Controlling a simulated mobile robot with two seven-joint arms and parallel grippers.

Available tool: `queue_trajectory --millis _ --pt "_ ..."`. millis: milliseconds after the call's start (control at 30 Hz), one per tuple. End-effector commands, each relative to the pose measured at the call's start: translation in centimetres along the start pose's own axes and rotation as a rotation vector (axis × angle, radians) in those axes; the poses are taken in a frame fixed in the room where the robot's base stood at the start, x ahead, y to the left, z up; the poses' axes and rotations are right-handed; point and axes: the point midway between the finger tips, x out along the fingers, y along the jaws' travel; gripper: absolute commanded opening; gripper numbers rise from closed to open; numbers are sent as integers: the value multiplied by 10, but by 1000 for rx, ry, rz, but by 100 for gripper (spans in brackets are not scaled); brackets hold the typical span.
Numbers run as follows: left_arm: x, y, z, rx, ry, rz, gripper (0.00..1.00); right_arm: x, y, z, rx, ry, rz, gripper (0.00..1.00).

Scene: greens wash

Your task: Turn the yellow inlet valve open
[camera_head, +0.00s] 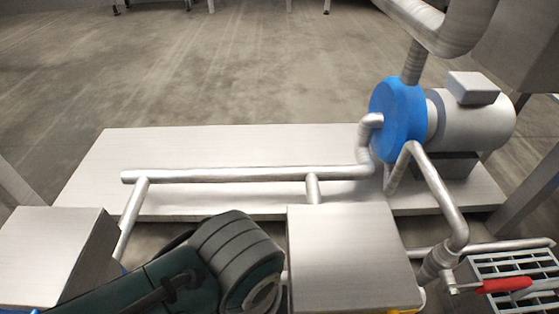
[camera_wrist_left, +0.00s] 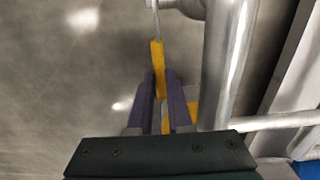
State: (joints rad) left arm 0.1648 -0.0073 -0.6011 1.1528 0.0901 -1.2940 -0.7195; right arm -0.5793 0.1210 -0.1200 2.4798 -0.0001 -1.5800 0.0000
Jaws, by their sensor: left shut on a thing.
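The yellow valve handle (camera_wrist_left: 156,54) shows in the left wrist view as a narrow bar, joined at its upper end to a thin metal stem by a pipe fitting. My left gripper (camera_wrist_left: 161,88) has its two purple fingers on either side of the handle's lower part and is shut on it. The handle lies nearly in line with the fingers. In the head view my left arm's dark green link and black joint show at the bottom, but its gripper and the yellow handle are hidden. My right gripper is in neither view.
A thick metal pipe (camera_wrist_left: 224,65) runs close right of the handle. In the head view, a grey box (camera_head: 350,255) stands right of my arm, a red-handled valve (camera_head: 503,285) at lower right, and a blue pump (camera_head: 399,115) behind.

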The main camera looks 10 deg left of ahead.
Motion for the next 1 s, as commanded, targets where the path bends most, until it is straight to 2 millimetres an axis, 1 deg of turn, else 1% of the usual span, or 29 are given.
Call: queue_trajectory --millis 867,933,1000 --pt "0 0 0 0 -1 0 0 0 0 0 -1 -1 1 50" --pt "0 0 1 0 1 1 0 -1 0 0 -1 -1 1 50" --pt "-4 0 2 1 17 2 0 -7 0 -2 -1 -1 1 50"
